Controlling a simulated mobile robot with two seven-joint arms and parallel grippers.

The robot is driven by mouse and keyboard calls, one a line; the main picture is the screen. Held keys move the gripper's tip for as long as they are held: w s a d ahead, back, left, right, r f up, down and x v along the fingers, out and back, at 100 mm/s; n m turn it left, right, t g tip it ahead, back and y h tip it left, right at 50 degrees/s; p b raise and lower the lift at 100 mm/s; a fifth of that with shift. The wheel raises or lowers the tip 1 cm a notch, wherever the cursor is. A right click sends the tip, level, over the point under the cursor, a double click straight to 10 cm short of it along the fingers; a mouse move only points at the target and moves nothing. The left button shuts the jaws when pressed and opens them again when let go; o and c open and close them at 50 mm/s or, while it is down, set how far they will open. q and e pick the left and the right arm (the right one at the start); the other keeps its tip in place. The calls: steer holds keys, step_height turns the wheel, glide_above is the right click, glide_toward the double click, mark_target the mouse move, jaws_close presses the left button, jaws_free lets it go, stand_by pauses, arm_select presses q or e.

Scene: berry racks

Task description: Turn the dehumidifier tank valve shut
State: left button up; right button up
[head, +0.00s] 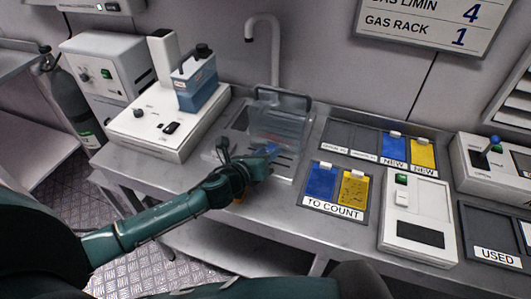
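A clear tank with a grey handle (282,103) stands over the sink area of the steel bench, in the middle of the head view. My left gripper (246,160) is at the tank's lower front left side, overlapping it in the picture. A small blue part (271,150) shows at the tank's lower front, right by the gripper; it may be the valve, but I cannot tell its setting. The gripper's wrist and the tank hide much of the fingertips, so I cannot tell whether they are open or touching anything. My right gripper is not in view.
A tap (275,48) rises behind the tank. A white instrument (141,122) with a blue-filled container (195,84) stands left. To the right are a "TO COUNT" tray (334,212) with blue and yellow cards, a "NEW" tray, a white reader (419,201) and a "USED" tray.

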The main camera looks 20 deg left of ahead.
arm_select(q)
steer(key=shift+o, duration=0.7)
steer(key=shift+s+a, duration=0.1)
steer(key=shift+s, duration=0.15)
steer(key=v, duration=1.1)
steer(key=shift+s+b, duration=0.1)
steer(key=shift+b, duration=0.2)
steer(key=shift+v, duration=0.8)
